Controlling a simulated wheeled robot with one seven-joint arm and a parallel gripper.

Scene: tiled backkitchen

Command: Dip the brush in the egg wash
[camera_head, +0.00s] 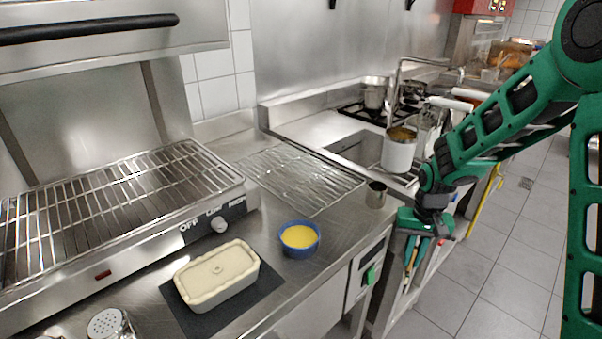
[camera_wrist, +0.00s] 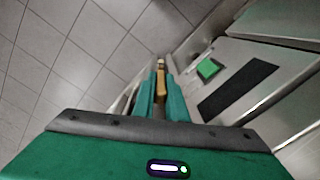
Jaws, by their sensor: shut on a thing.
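A blue bowl (camera_head: 300,251) with yellow egg wash (camera_head: 299,236) stands on the steel counter. My gripper (camera_head: 414,258) hangs over the floor beside the counter's right edge, to the right of the bowl and apart from it. It is shut on a slim brush (camera_head: 408,280) that points downward. In the wrist view the brush (camera_wrist: 161,84) shows between the two green fingers (camera_wrist: 160,97). Its far end is small and hard to make out.
A pale oblong dish (camera_head: 217,291) with a pastry-like top sits on a dark mat (camera_head: 262,287) left of the bowl. A wire rack (camera_head: 300,178) lies behind the bowl, and a small metal cup (camera_head: 376,194) stands at the counter's right edge. A grill (camera_head: 110,205) fills the left.

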